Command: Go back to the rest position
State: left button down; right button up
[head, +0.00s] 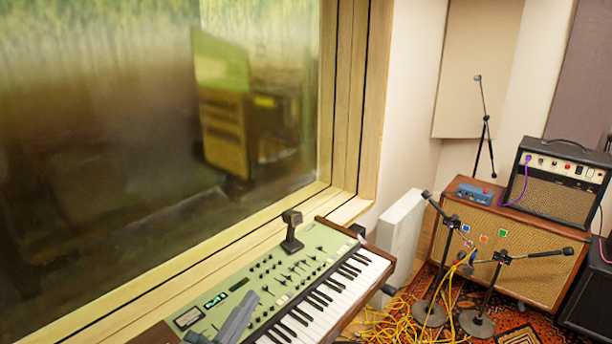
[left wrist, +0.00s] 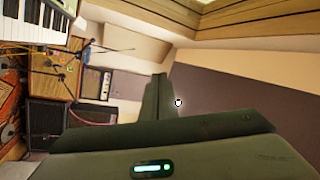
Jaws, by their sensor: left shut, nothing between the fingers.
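My left gripper (head: 247,300) shows in the head view at the bottom, a grey shape over the near left part of the green keyboard synth (head: 240,290). In the left wrist view my left gripper (left wrist: 160,80) is a dark shape with its fingers together and nothing between them. It points towards the wall and is not seen touching anything. I cannot tell its height above the synth in the head view. My right gripper is not in view.
A window (head: 130,150) runs along the left. A small black-grey object (head: 292,232) stands on the synth's back edge. At right, a black amp (head: 562,185) and a blue box (head: 474,194) sit on a wooden speaker cabinet (head: 500,245). Microphone stands (head: 484,310) and yellow cables (head: 385,325) occupy the floor.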

pick_arm(q)
jog(key=s+a+f+n+g+y, duration=0.3)
jog(key=s+a+f+n+y, duration=0.15)
jog(key=a+f+n, duration=0.2)
jog(key=s+a+f+n+g+y, duration=0.2)
jog(key=s+a+f+n+y, duration=0.3)
jog(key=f, duration=0.3)
jog(key=s+f+n+g, duration=0.2)
jog(key=s+f+g, duration=0.35)
jog(key=s, duration=0.55)
jog(key=s+f+n+g, duration=0.2)
jog(key=s+f+g, duration=0.4)
jog(key=s, duration=0.5)
notch_tip(320, 180, down, 31)
jog(key=s+b, duration=0.1)
jog(key=b, duration=0.1)
jog(key=s+a+f+g+b, duration=0.1)
jog(key=s+a+f+b, duration=0.1)
jog(key=s+f, duration=1.6)
notch_tip(320, 180, down, 2)
jog(key=shift+s+a+f+b, duration=0.15)
jog(key=shift+s+b, duration=0.15)
jog(key=shift+s, duration=0.05)
